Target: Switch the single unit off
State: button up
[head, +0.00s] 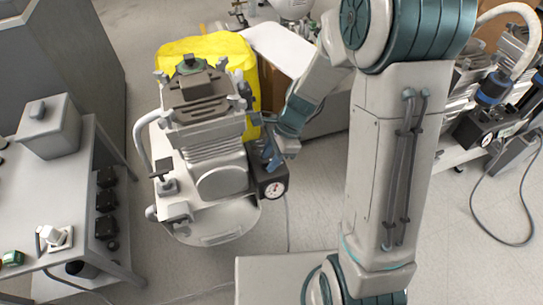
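The single unit (205,145) is a grey, finned compressor on a pale round tank in the middle of the head view. A dark box (270,176) with a round white-faced gauge sits on its right side. My gripper (272,160) is at the top of this box, reaching in from the upper right. It covers part of the box, and any switch there is hidden or too small to make out. The fingers are small and dark here. I cannot tell whether they are open or shut, or whether they touch the box.
A yellow covered object (208,48) stands just behind the unit. A grey table (88,175) with a metal box (48,127) is at left. Another compressor (485,125) with a dark gauge box is at right. Cables lie on the floor; floor in front is partly clear.

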grip_shut()
jog(key=shift+r+n+p, duration=0.1)
jog(key=shift+n+p, duration=0.2)
jog(key=shift+p, duration=0.05)
jog(key=shift+w+r+n+g+p, duration=0.1)
jog(key=shift+n+g+p, duration=0.4)
jog(key=shift+n+p, duration=0.45)
jog(key=n+g+h+p, duration=0.1)
jog(key=n+p, duration=0.2)
jog(key=n, duration=0.1)
jog(key=shift+w+a+n, duration=0.1)
jog(key=shift+n, duration=0.15)
jog(key=n+h+p, duration=0.1)
jog(key=n, duration=0.2)
jog(key=n+g+h+p, duration=0.1)
jog(key=n+p, duration=0.1)
jog(key=n, duration=0.1)
jog(key=shift+w+a+h, duration=0.15)
jog(key=shift+h, duration=0.15)
jog(key=shift+n+p, duration=0.3)
grip_release()
jog(key=shift+f, duration=0.2)
